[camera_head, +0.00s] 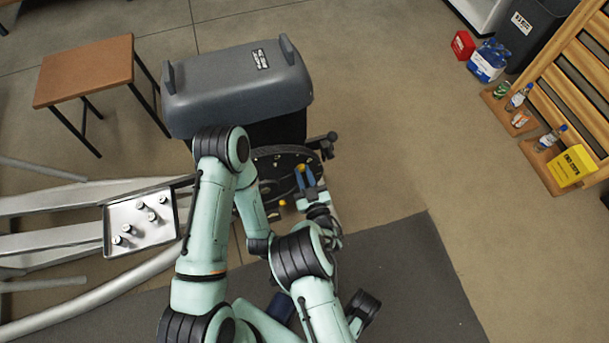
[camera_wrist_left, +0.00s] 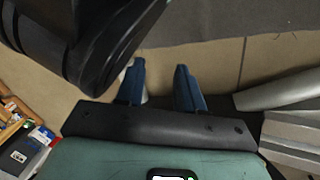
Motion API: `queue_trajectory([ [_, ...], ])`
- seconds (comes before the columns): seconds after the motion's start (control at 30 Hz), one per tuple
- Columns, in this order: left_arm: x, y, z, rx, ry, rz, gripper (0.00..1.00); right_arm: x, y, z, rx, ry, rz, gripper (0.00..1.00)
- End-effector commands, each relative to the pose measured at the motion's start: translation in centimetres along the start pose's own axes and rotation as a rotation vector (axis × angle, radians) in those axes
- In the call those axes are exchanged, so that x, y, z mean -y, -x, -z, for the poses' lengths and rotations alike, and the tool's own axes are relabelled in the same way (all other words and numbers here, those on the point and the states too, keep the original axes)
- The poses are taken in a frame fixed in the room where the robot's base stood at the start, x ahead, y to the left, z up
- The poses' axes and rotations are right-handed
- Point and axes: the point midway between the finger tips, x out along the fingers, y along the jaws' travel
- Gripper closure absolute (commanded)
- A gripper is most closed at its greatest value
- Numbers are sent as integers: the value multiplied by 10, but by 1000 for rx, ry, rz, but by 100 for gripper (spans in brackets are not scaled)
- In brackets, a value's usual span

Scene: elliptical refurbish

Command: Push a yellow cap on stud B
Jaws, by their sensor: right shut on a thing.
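My right gripper (camera_head: 306,179) shows in the head view with blue fingers, shut on a small yellow cap (camera_head: 301,170), partly hidden between the fingers. It is over the right part of a dark round plate (camera_head: 272,163). A small yellow spot (camera_head: 282,203) shows just below the plate; I cannot tell what it is. Stud B cannot be picked out, as no letter is readable and my arms cover part of the plate. My left gripper (camera_wrist_left: 160,84) shows in the left wrist view with its blue fingers apart and nothing between them; it is hidden in the head view.
A grey lidded bin (camera_head: 235,90) stands behind the plate. A brown table (camera_head: 85,70) is at the upper left.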

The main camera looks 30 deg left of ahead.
Motion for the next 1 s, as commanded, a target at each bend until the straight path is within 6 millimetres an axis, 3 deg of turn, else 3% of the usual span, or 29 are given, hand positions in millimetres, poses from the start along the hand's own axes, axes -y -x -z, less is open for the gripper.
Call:
queue_trajectory([
  [0.23, 0, 0, 0, 0, 0, 0, 63, 0, -1, 0, 0, 0, 0, 100],
  [0.27, 0, 0, 0, 0, 0, 0, 63, 0, -1, 0, 0, 0, 0, 70],
  [0.3, 0, 0, 0, 0, 0, 0, 63, 0, -1, 0, 0, 0, 0, 57],
  [0.33, 0, 0, 0, 0, 0, 0, 63, 0, -1, 0, 0, 0, 0, 50],
  [0.77, 6, -2, -8, 27, 7, 12, 63, 0, -1, 0, 0, 0, 0, 50],
  [1.0, -16, 22, 18, -63, -16, -29, 63, -2, 52, 1, 6, -1, -4, 50],
])
